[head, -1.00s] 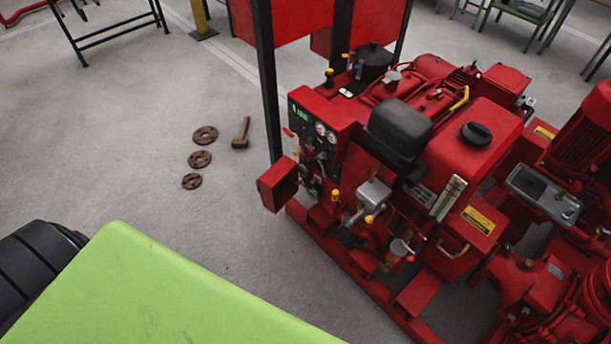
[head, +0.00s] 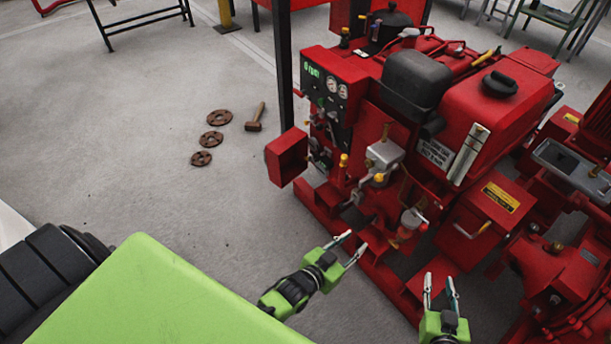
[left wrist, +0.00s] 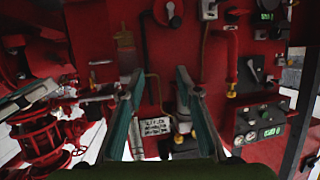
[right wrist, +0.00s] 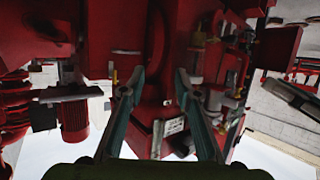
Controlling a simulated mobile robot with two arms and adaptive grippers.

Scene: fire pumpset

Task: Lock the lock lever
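The red pumpset (head: 478,140) stands right of centre in the head view. I cannot tell which part is the lock lever. My left gripper (head: 354,242) is open and empty, in front of the pumpset's base; its spread fingers also show in the left wrist view (left wrist: 157,72). My right gripper (head: 440,280) is open and empty, further right; its parted fingers show in the right wrist view (right wrist: 160,74). Neither visibly touches the pumpset.
The control panel (head: 325,88) has a lit display and gauges. A red box (head: 287,157) juts out at the pumpset's left side. Rusty flanges (head: 212,142) and a hammer (head: 255,118) lie on the floor. The floor left of the pumpset is mostly clear.

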